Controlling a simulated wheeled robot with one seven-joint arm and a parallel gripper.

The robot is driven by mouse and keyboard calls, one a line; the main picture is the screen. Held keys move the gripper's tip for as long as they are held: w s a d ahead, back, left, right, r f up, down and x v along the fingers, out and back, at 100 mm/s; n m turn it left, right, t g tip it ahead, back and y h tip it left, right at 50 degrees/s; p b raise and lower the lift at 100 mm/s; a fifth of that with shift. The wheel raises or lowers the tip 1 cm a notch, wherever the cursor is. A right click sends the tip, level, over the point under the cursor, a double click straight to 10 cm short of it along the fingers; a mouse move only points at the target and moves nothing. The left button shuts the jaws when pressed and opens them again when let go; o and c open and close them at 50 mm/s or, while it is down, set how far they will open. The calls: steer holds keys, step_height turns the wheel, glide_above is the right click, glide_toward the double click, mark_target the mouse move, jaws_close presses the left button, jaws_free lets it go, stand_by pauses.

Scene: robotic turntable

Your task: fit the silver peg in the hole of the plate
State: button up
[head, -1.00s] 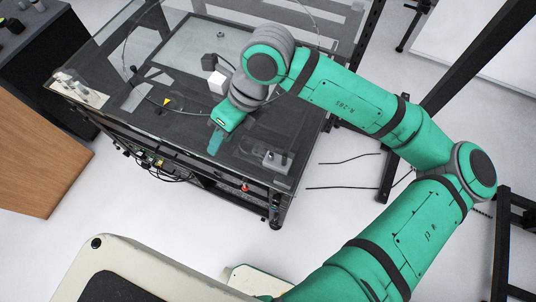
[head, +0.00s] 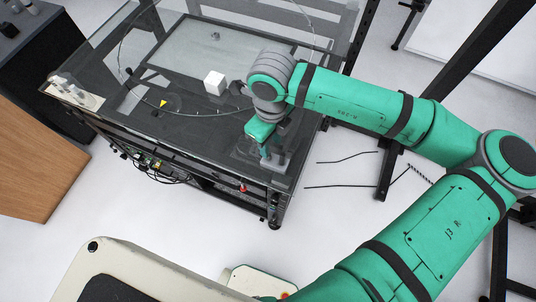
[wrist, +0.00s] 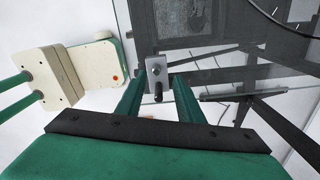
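The plate is a small light grey block (head: 277,163) at the near right corner of the glass-topped table. It also shows in the wrist view (wrist: 154,66), between and beyond my fingertips. A short dark cylinder (wrist: 158,93), possibly the peg, stands at its near end. A round mark shows farther along the block; I cannot tell whether it is the hole. My gripper (head: 268,154) points down over this corner, and its green fingers partly hide the block in the head view. In the wrist view my gripper (wrist: 160,82) is open, one finger on each side of the cylinder, with gaps visible.
A white cube (head: 214,83) and a yellow triangle (head: 163,104) lie farther left on the table. A light panel with small parts (head: 76,92) is at its left edge. Cables (head: 345,186) lie on the floor right of the table.

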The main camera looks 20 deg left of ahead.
steer(key=f, duration=0.3)
steer(key=shift+s+a+f, duration=0.1)
steer(key=shift+s+f, duration=0.2)
steer(key=shift+s, duration=0.1)
steer(key=shift+f, duration=0.65)
jaws_close()
